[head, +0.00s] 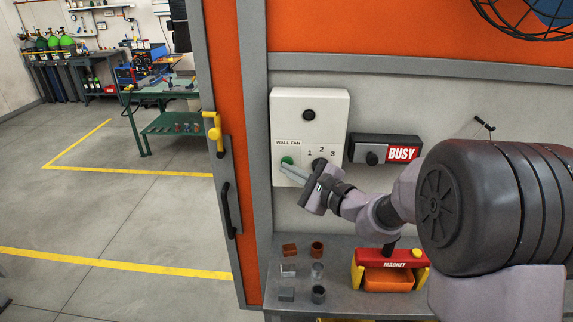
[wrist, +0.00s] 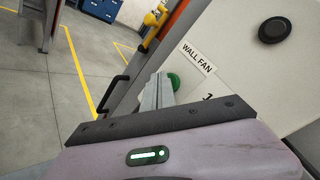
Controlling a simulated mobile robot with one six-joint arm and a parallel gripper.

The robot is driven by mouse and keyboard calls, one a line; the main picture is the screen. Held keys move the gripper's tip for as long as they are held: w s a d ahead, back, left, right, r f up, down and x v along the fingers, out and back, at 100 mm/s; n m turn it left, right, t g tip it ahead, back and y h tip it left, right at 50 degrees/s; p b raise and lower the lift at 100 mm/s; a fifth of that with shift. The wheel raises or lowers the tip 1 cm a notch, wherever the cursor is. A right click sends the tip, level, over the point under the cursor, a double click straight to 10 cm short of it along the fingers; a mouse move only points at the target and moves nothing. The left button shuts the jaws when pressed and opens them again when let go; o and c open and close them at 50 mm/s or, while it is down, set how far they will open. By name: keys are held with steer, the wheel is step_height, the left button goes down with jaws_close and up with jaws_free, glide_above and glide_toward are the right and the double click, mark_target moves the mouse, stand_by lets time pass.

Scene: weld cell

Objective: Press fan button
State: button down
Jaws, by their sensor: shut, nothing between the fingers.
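A white control box (head: 310,115) labelled WALL FAN is on the wall. It has a black knob (head: 309,115) at the top, a green button (head: 287,161) at the lower left and the numbers 1, 2, 3 at the lower right. My gripper (head: 284,166) is shut and empty, its fingertips at the green button. In the wrist view the fingertips (wrist: 158,82) overlap the left side of the green button (wrist: 174,81); I cannot tell whether they touch it. The control below the numbers is partly hidden by my gripper.
A BUSY sign box (head: 385,149) is right of the control box. Below, a shelf holds several small parts (head: 289,250) and a red MAGNET holder (head: 390,266). A wall fan (head: 525,15) is at the top right. An orange door frame with a yellow latch (head: 212,132) stands left.

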steer(key=shift+w, duration=0.1)
steer(key=shift+s+b, duration=0.5)
steer(key=shift+s, duration=0.25)
steer(key=s+b, duration=0.2)
steer(key=s, duration=0.4)
steer(key=shift+b, duration=0.4)
steer(key=shift+a, duration=0.1)
